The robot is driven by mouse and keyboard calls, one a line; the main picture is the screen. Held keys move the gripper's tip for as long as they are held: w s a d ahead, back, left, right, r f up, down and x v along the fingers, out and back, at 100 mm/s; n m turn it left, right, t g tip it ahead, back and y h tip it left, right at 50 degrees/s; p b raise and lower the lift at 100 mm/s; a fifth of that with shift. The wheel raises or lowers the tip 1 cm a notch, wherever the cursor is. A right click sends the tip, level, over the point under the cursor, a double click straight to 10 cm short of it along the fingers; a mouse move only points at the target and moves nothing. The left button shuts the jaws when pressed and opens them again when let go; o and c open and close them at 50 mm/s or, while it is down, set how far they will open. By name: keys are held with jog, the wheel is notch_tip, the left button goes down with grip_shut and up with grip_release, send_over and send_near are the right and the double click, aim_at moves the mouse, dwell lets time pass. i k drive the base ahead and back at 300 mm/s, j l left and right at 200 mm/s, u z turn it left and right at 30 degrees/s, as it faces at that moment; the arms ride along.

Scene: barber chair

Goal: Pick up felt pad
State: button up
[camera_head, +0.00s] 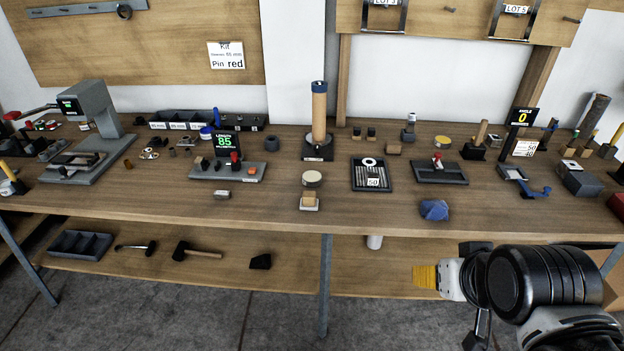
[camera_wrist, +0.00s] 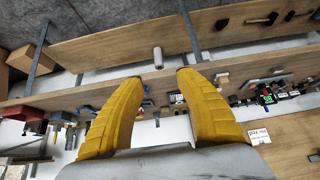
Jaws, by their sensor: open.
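I cannot tell for certain which thing is the felt pad. A round cream disc (camera_head: 312,178) lies on the bench near the middle. In front of it, a tan block (camera_head: 310,196) rests on a small pale base close to the front edge. My gripper (camera_head: 425,277) is below and right of both, in front of the bench and below its top. In the wrist view my gripper (camera_wrist: 158,78) shows two yellow fingers spread apart with nothing between them. That view looks tilted over, and no felt pad can be made out there.
The bench top (camera_head: 270,196) is crowded. A crumpled blue cloth (camera_head: 433,210) lies near its front edge. A tall wooden cylinder (camera_head: 319,115) stands behind the disc. A lower shelf (camera_head: 215,274) holds a hammer, a mallet and a grey bin (camera_head: 80,244). A white cylinder (camera_head: 374,241) is under the bench.

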aim_at(309, 202)
jog(key=i+l+u, duration=0.4)
jog(key=i, duration=0.3)
jog(key=i+l+u, duration=0.35)
jog(key=i+l, duration=0.25)
jog(key=l, duration=0.25)
